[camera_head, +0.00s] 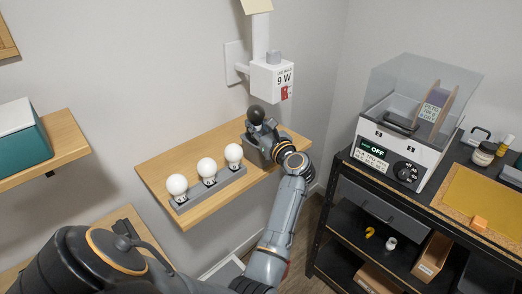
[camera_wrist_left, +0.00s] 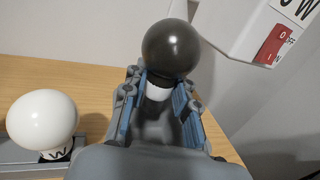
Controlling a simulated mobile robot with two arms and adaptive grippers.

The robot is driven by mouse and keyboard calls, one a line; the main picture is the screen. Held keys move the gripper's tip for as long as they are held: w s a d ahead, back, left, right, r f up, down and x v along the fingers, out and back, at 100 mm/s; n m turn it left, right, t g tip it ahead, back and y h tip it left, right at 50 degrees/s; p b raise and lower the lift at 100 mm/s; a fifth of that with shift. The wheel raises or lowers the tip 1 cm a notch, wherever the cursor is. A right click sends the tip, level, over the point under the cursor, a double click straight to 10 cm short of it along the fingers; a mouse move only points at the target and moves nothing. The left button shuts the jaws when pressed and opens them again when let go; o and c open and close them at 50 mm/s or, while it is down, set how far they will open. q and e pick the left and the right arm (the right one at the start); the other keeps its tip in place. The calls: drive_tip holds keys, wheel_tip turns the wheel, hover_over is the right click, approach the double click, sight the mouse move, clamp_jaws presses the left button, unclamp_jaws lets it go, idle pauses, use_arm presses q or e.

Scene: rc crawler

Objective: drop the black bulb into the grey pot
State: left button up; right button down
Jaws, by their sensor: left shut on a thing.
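The black bulb (camera_head: 256,114) is upright, dark ball on top, above the wooden shelf. My left gripper (camera_head: 262,131) is shut on its base. In the left wrist view the black bulb (camera_wrist_left: 171,48) sits between the blue-padded fingertips (camera_wrist_left: 160,92), its white collar showing just below the ball. A grey block-like shape (camera_head: 254,153), which looks like the grey pot, shows at the shelf's right end, directly below the gripper. My gripper and wrist hide much of it, and I cannot tell whether the bulb's base is inside its rim. My right gripper is not in view.
White bulbs (camera_head: 207,167) stand in a grey rack to the left on the wooden shelf (camera_head: 155,168). A machine with a clear lid (camera_head: 402,149) stands on the black bench at right.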

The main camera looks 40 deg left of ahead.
sight(257, 106)
use_arm(q)
drive_tip(key=o, duration=1.1)
drive_tip(key=shift+r, duration=0.15)
wheel_tip(257, 106, up, 10)
drive_tip(key=shift+f, duration=0.15)
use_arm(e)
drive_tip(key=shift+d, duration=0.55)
